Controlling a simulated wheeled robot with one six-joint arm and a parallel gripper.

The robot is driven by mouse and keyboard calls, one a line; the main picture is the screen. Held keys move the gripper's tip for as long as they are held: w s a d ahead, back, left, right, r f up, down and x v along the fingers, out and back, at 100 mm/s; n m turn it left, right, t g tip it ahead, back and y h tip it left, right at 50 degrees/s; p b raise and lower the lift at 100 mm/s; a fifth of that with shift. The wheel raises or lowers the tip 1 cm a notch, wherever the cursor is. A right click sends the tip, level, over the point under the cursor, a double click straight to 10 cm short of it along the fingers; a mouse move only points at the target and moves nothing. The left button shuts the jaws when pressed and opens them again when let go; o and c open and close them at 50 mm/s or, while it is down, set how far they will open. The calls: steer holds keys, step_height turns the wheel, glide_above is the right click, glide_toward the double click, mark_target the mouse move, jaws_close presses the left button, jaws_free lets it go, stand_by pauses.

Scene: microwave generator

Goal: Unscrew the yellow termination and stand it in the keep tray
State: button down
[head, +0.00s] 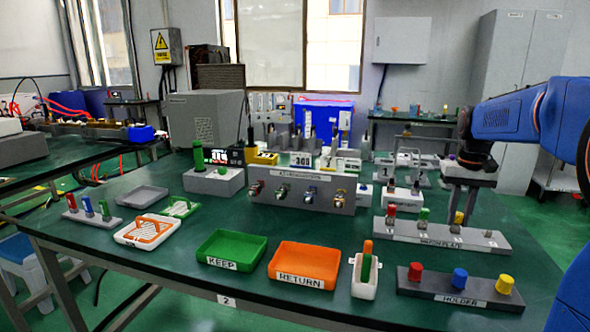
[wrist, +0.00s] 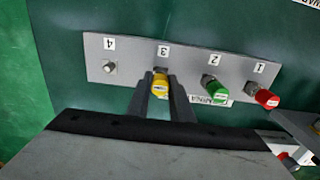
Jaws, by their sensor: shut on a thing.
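The yellow termination (head: 459,217) is on position 3 of a grey numbered plate (head: 405,229). In the wrist view the yellow termination (wrist: 160,85) sits between the two fingers of my gripper (wrist: 162,92), which is shut on it. It appears to be still at its port on the plate (wrist: 136,77); how far it is threaded on cannot be told. In the head view my gripper (head: 466,205) reaches down onto the termination from above. The green keep tray (head: 252,261), labelled KEEP, lies at the table's front left of centre and looks empty.
On the plate a green termination (wrist: 215,88) is at 2 and a red one (wrist: 265,98) at 1; 4 carries no cap. An orange RETURN tray (head: 328,269), a white box (head: 364,290) and a holder (head: 420,284) with red, blue and yellow pieces stand nearer the front edge.

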mark_target(459, 213)
steer(key=shift+r, duration=2.95)
